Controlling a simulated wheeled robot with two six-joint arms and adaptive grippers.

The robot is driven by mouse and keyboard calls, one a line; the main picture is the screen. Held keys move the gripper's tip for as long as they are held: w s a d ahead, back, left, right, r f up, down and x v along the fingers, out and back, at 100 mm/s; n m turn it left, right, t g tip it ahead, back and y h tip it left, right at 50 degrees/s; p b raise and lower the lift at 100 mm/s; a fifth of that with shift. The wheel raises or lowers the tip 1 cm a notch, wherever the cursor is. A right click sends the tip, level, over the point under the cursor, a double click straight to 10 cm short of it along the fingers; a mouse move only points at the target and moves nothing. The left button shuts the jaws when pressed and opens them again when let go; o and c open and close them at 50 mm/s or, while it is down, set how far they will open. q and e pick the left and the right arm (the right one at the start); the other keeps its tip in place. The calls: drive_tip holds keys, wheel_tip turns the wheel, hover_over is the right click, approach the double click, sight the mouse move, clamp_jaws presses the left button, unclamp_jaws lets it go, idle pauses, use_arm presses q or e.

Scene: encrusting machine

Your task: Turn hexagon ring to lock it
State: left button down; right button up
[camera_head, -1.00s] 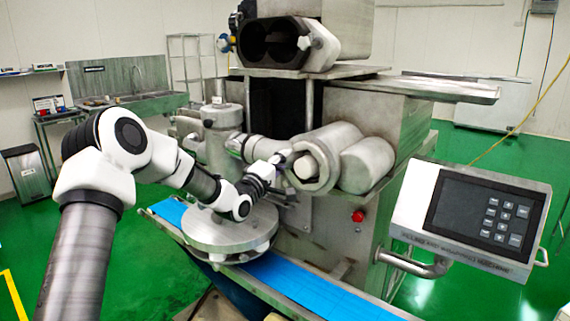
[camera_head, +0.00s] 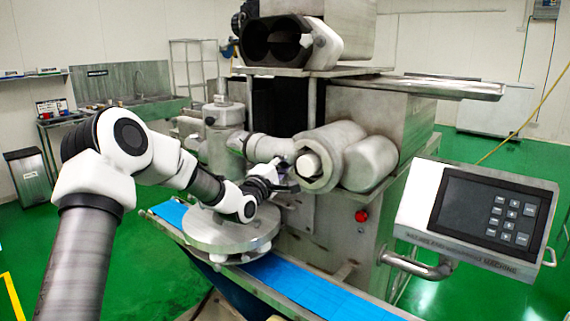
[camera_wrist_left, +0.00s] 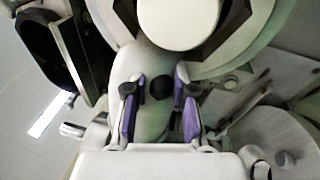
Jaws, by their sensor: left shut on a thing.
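The hexagon ring (camera_head: 326,181) is a thick grey metal ring on the front of the machine's horizontal pipe, with a pale round plug (camera_head: 307,164) inside it. In the left wrist view the ring (camera_wrist_left: 243,42) fills the top, and part of its hexagonal opening shows dark around the plug (camera_wrist_left: 178,22). My left gripper (camera_head: 289,186) is at the ring's lower left edge. My right gripper is not in view.
A second grey cylinder (camera_head: 370,165) sits right beside the ring. Below my left arm are a round metal disc (camera_head: 230,233) and a blue conveyor belt (camera_head: 305,286). A control panel (camera_head: 480,215) and a red button (camera_head: 361,216) stand to the right.

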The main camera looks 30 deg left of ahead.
use_arm(q)
drive_tip(key=c, duration=0.9)
unclamp_jaws()
drive_tip(key=shift+c, duration=0.2)
drive_tip(key=s+f, duration=0.2)
drive_tip(key=s, duration=0.9)
drive_tip(key=shift+s+d, duration=0.35)
drive_tip(key=shift+f, duration=0.1)
